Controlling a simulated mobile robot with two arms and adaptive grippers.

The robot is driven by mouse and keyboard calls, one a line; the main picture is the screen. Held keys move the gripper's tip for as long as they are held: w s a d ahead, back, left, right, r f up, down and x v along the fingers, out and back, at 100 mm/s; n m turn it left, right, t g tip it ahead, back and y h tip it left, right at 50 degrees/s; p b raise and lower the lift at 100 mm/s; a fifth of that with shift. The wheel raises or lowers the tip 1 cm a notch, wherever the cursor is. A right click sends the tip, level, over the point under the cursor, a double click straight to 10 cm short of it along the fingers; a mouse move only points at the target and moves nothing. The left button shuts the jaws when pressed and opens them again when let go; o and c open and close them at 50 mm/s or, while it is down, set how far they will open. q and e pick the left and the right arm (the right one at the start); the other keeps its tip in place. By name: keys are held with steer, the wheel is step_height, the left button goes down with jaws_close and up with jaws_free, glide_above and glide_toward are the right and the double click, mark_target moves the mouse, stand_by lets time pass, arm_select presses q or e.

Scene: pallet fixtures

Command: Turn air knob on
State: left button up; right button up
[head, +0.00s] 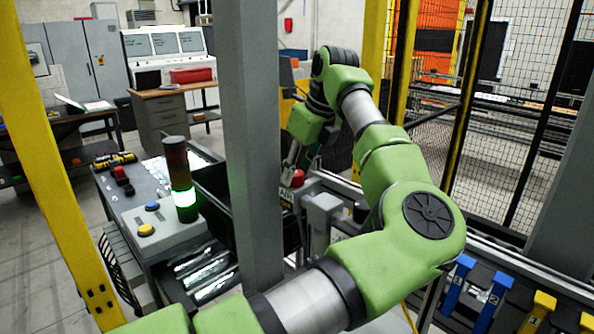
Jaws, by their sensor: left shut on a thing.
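The air knob (297,179) is a small red part on a grey and silver fitting, just right of the grey column in the middle of the head view. My left arm comes in from the bottom left, bends at the right and reaches back to the knob. My left gripper (289,170) points down at the knob and is shut on it. The fingertips are small and partly hidden by the grey column, so the exact grip and the knob's turn angle cannot be made out. My right gripper is not in view.
A grey column (247,130) stands close to my left arm. A signal tower (180,180) glows green on a control panel with blue and yellow buttons. A mesh fence (520,110) stands at the right. Blue handles (458,283) sit at the lower right.

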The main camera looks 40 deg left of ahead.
arm_select(q)
steer(key=shift+r, duration=0.1)
steer(key=n+g+p, duration=0.1)
steer(key=n+p, duration=0.1)
steer(key=n, duration=0.1)
steer(key=shift+w+r, duration=0.1)
steer(key=n+p, duration=0.1)
steer(key=n+g+p, duration=0.1)
steer(key=n+p, duration=0.1)
steer(key=shift+w+a+r+n+g+h, duration=0.1)
steer(key=shift+n+g+h, duration=0.2)
steer(key=n+g+h+p, duration=0.1)
steer(key=n+p, duration=0.1)
steer(key=n, duration=0.1)
steer(key=n+p, duration=0.3)
steer(key=shift+w+a+g+h+p, duration=0.1)
steer(key=shift+a+g+h+p, duration=0.05)
steer(key=shift+g+h+p, duration=0.2)
steer(key=n+h+p, duration=0.1)
steer(key=n, duration=0.1)
steer(key=shift+n, duration=0.3)
steer(key=shift+a+f+n+g+h, duration=0.15)
steer(key=shift+n+h, duration=0.1)
steer(key=shift+n, duration=0.35)
steer(key=shift+d+f+n+g+h, duration=0.1)
steer(key=shift+n+h, duration=0.1)
steer(key=shift+n, duration=0.4)
